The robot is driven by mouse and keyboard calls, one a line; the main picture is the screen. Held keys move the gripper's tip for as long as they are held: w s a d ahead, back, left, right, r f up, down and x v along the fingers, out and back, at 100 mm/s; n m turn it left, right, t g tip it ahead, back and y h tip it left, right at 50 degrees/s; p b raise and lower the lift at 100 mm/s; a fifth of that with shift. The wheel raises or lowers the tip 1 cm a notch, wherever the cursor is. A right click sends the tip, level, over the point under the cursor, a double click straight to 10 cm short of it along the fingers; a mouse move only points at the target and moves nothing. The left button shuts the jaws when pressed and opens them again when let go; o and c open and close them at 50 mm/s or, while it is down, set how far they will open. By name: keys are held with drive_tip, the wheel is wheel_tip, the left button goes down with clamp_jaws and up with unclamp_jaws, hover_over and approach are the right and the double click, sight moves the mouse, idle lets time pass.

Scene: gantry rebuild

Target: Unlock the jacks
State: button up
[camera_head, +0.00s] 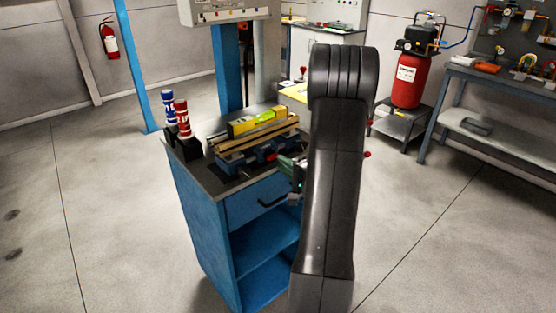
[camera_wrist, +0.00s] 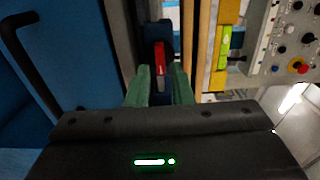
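A blue jack-like device (camera_head: 240,164) sits on the cabinet top beneath wooden strips (camera_head: 258,135) and a yellow-green level (camera_head: 257,121). A small red part (camera_wrist: 160,57) shows on a dark blue body (camera_wrist: 158,34) in the wrist view. My gripper (camera_wrist: 161,78) has two green fingers spread apart, with the red part visible just beyond the gap between them. I cannot tell whether the fingers touch the blue body. In the head view my gripper (camera_head: 292,165) is at the device's right end, partly hidden by my arm.
A red bottle (camera_head: 182,113) and a blue bottle (camera_head: 168,106) stand in black holders at the cabinet's left corner. The blue cabinet (camera_head: 202,217) has a drawer with a black handle (camera_head: 272,201). A control panel (camera_wrist: 290,50) is on the right in the wrist view.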

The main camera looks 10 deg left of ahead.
sight(274, 158)
drive_tip(key=shift+x, duration=1.65)
clamp_jaws()
